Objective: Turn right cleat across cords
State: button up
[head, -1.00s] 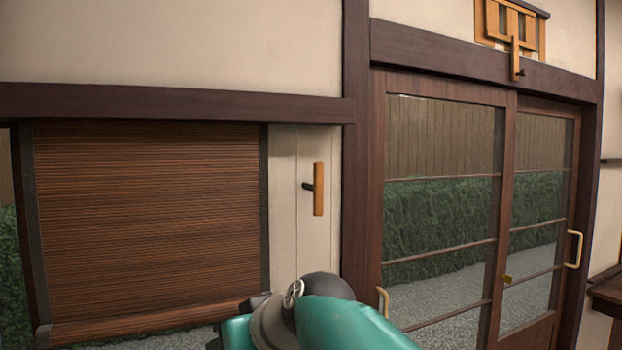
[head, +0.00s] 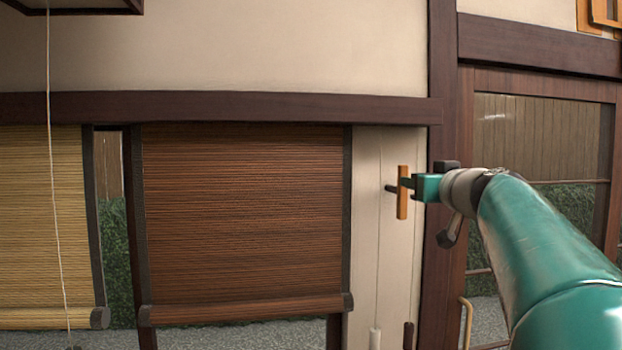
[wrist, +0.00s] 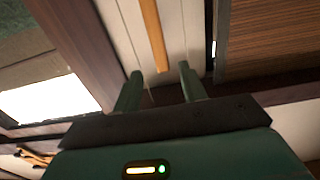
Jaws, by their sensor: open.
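The right cleat (head: 402,208) is an upright orange-wood bar on a dark peg, mounted on the pale panel right of the dark brown blind. My gripper (head: 410,184) is at its middle in the head view, coming from the right. In the wrist view the cleat (wrist: 152,35) shows as a bar just beyond the open fingers (wrist: 160,69), its near end in line with the gap between them. I cannot tell whether they touch. A thin pale line runs down the panel; whether it is a cord or a board seam is unclear.
The dark brown blind (head: 245,220) hangs left of the panel, and a yellow blind (head: 45,220) farther left with a thin pale cord (head: 54,180) before it. A dark post (head: 440,100) and glass sliding door (head: 530,120) stand close on the right.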

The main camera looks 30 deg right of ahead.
aim_at(402, 192)
jog(key=x, duration=0.8)
jog(key=shift+w, duration=0.1)
grip_shut()
